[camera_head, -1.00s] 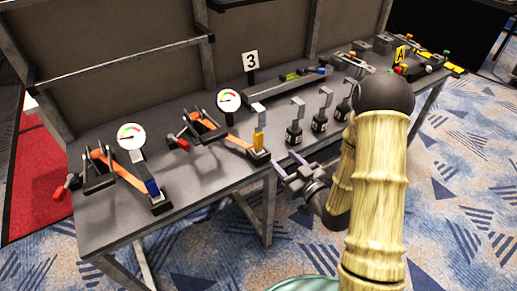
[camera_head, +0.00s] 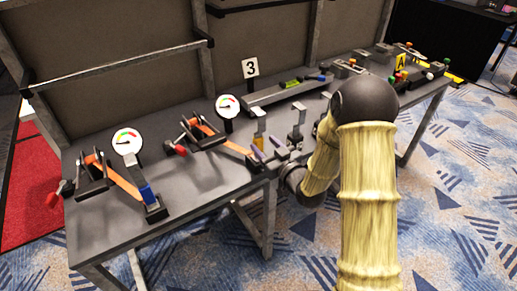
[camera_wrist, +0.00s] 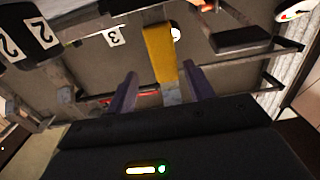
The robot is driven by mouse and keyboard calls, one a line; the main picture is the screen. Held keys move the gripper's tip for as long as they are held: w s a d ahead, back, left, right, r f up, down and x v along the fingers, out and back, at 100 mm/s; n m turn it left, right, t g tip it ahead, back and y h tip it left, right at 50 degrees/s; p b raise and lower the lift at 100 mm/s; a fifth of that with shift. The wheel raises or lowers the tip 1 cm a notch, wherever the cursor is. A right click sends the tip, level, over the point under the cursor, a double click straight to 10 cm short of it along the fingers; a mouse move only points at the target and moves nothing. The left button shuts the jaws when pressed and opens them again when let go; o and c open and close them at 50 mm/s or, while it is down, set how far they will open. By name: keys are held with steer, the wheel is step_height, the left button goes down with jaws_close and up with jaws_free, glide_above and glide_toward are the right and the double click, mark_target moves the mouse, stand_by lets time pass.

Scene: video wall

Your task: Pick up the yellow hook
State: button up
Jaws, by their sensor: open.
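The yellow hook (camera_head: 259,141) stands upright near the front edge of the table, its pale top bent over. In the wrist view the yellow hook (camera_wrist: 160,52) runs down the middle of the picture, with a grey metal strip below the yellow part. My gripper (camera_head: 267,149) is at the hook, its purple fingers open. In the wrist view my gripper (camera_wrist: 159,80) has one finger on each side of the hook, with gaps showing. I cannot tell whether a finger touches it.
Grey hooks on dark bases, one of them (camera_head: 297,125), stand just right of my gripper. An orange clamp (camera_head: 208,130) with a gauge (camera_head: 228,106) is close on the left. A sign with a 3 (camera_head: 250,67) stands behind. Another gauge (camera_head: 127,141) is farther left on the table (camera_head: 205,190).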

mark_target(260, 144)
steer(key=x, duration=0.4)
steer(key=shift+s+a+f, duration=0.1)
steer(key=shift+s+a, duration=0.15)
steer(key=shift+a, duration=0.15)
steer(key=shift+w+a, duration=0.25)
steer(key=shift+w, duration=0.25)
steer(key=shift+c, duration=0.2)
jaws_close()
